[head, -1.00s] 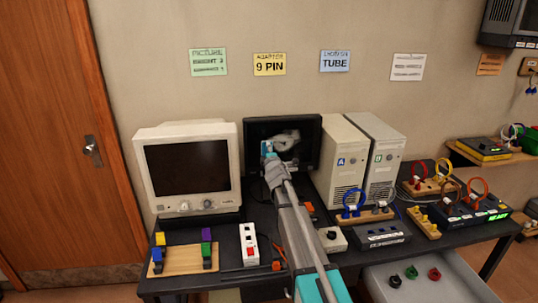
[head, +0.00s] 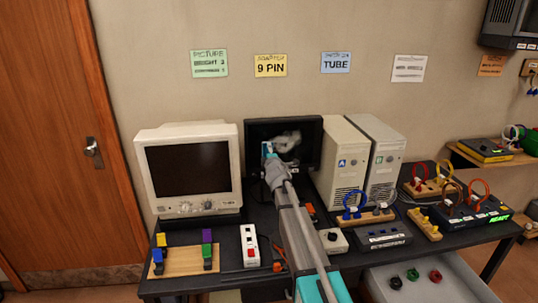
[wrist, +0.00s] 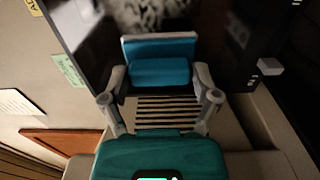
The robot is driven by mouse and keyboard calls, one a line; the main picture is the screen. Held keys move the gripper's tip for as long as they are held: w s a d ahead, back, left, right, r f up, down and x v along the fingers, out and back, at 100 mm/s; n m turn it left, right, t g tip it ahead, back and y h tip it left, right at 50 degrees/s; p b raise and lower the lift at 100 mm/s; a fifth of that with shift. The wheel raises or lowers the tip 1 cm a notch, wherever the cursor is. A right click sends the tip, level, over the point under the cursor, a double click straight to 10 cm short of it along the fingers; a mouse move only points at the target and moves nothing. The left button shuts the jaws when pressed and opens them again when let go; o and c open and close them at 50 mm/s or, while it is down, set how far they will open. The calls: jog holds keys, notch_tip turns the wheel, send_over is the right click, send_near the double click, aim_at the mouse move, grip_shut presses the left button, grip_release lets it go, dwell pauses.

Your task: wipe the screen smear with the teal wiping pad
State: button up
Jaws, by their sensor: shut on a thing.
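The teal wiping pad (wrist: 160,62) is between the fingers of my gripper (wrist: 160,88) in the wrist view. My gripper is shut on it. In the head view my gripper (head: 272,162) is in front of the dark flat screen (head: 256,131), with a bit of the teal pad (head: 267,149) showing at its tip. A pale grey smear (head: 288,141) shows on the screen, just right of and above the pad. The smear (wrist: 148,14) also shows at the top of the wrist view, beyond the pad. I cannot tell whether the pad touches the screen.
A beige CRT monitor (head: 188,170) stands left of the screen, and two beige computer towers (head: 341,166) stand close on its right. Colored blocks on a wooden board (head: 186,260), a white switch box (head: 249,246) and wired boards (head: 430,222) occupy the dark table. An open drawer (head: 440,277) is at front right.

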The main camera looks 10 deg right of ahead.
aim_at(267, 139)
jog(key=shift+w, duration=0.85)
dwell(0.3)
jog(key=shift+r, duration=0.15)
jog(key=shift+s+r+p, duration=0.15)
jog(key=shift+r+p, duration=0.7)
jog(key=shift+p, duration=0.1)
jog(key=shift+r+p, duration=0.9)
jog(key=shift+s, duration=2.85)
jog(key=shift+s, duration=0.1)
jog(key=shift+s, duration=1.4)
